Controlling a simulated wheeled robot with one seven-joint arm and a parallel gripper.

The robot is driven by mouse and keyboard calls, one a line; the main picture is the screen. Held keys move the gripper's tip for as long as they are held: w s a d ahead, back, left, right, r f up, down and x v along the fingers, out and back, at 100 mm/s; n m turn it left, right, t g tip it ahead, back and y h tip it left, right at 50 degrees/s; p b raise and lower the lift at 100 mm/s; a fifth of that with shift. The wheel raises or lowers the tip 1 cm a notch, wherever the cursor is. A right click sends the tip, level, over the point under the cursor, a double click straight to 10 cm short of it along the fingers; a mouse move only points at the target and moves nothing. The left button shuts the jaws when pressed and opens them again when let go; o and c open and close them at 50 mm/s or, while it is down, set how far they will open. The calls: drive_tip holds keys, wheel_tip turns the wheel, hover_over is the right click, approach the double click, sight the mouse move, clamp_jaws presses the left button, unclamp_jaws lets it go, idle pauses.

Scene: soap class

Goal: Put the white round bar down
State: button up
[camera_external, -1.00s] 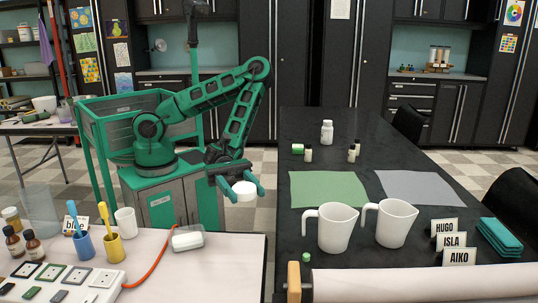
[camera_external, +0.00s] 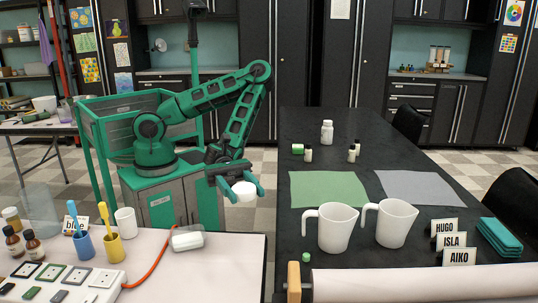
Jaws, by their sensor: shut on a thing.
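The white round bar (camera_external: 243,192) is held in my gripper (camera_external: 244,190). My gripper is shut on it, with a green finger on each side. The bar is in the air over the gap between the light table and the dark table, left of the dark table's edge. Nothing visible supports it from below.
The dark table (camera_external: 300,240) bears a green mat (camera_external: 328,188), a grey mat (camera_external: 421,187), two white pitchers (camera_external: 335,230), name cards (camera_external: 452,240) and small bottles (camera_external: 327,132). The light table (camera_external: 225,262) bears a clear-lidded white dish (camera_external: 187,238), cups and bottles. An orange cord (camera_external: 150,262) crosses it.

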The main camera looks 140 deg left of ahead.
drive_tip(key=shift+s+d+f+m+h, duration=0.15)
drive_tip(key=shift+s+d+m+h, duration=0.2)
drive_tip(key=shift+h, duration=0.15)
drive_tip(key=s+d+f+m+g+h, duration=0.2)
drive_tip(key=s+m+g+h, duration=0.2)
drive_tip(key=s, duration=0.7)
drive_tip(key=s+d+f+m+g+h, duration=0.2)
drive_tip(key=s+m+g+h, duration=0.3)
drive_tip(key=s, duration=0.5)
drive_tip(key=shift+s+d+f+g+h, duration=0.4)
drive_tip(key=shift+d+g+h, duration=0.1)
drive_tip(key=shift+g+h, duration=0.2)
drive_tip(key=shift+m, duration=0.25)
hover_over(157, 237)
wheel_tip(157, 237, down, 7)
drive_tip(key=shift+f, duration=1.75)
drive_tip(key=shift+f, duration=0.15)
